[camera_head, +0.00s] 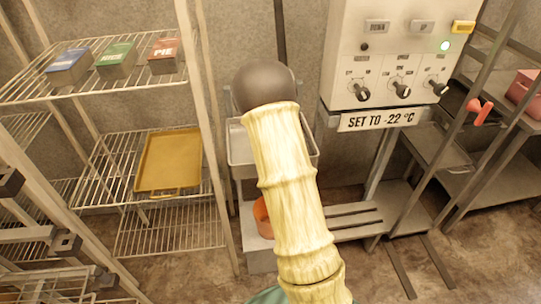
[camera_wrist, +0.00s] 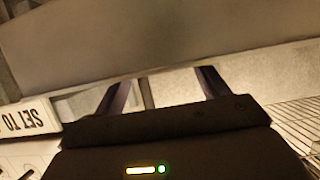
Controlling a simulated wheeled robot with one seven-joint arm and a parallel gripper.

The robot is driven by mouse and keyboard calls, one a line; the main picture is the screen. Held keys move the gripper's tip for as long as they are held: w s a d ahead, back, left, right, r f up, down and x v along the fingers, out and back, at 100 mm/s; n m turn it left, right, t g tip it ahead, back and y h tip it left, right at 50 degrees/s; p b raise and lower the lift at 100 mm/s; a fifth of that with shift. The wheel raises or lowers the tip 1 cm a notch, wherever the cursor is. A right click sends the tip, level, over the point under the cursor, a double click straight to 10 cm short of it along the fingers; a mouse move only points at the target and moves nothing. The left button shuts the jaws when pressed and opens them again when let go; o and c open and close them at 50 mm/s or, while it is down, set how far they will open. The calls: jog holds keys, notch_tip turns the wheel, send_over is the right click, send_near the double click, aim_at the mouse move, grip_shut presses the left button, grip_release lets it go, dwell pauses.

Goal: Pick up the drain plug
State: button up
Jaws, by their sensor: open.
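My gripper (camera_wrist: 160,84) shows in the wrist view with its two dark fingers apart and nothing visible between them. In the head view my pale-sleeved arm reaches up the middle, and its dark rounded end hides the gripper. A grey metal basin (camera_head: 240,147) lies behind and below my arm, with its middle covered. I cannot make out a drain plug in either view. An orange rounded object (camera_head: 262,218) is partly hidden below the basin, left of my arm; I cannot tell what it is.
A wire rack (camera_head: 112,77) with labelled boxes and a yellow tray (camera_head: 169,161) stands at the left. A control panel (camera_head: 395,55) with knobs and a "SET TO -22 °C" sign (camera_head: 382,120) is right of my arm. A red handle (camera_head: 480,111) sticks out farther right.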

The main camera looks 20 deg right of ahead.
jog(key=x, duration=0.3)
jog(key=shift+w+f, duration=0.2)
jog(key=c, duration=1.4)
jog(key=shift+r, duration=0.2)
notch_tip(320, 180, up, 10)
jog(key=shift+f, duration=0.15)
